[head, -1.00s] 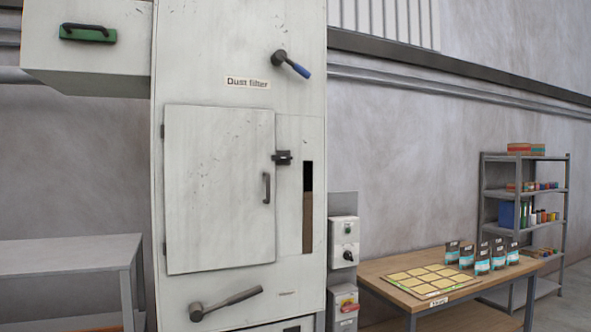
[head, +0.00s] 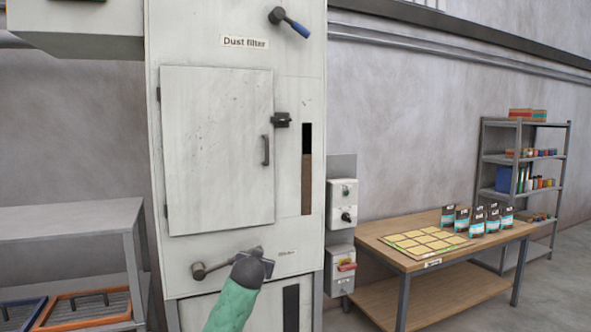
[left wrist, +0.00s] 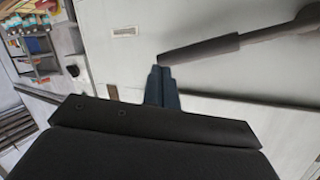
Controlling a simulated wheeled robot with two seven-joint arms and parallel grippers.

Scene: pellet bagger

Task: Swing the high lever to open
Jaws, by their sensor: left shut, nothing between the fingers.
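The high lever (head: 290,22) is at the top of the pale dust filter cabinet (head: 215,285). It has a dark round hub and a blue grip that points down and right. A low lever (head: 207,269) with a dark grip is near the cabinet's bottom, pointing right and slightly up. My left gripper (head: 257,252) is shut and empty in front of the low lever's grip end, hiding it in the head view. In the left wrist view, the shut fingers (left wrist: 161,88) appear beside the low lever's grip end (left wrist: 200,50); contact cannot be told. My right gripper is out of view.
The closed cabinet door (head: 218,150) has a handle (head: 265,150) and a latch (head: 281,120). Switch boxes (head: 342,203) are on the right, beside a wooden table (head: 385,242) with bags. A grey bench (head: 70,217) stands left. The wall space around the high lever is clear.

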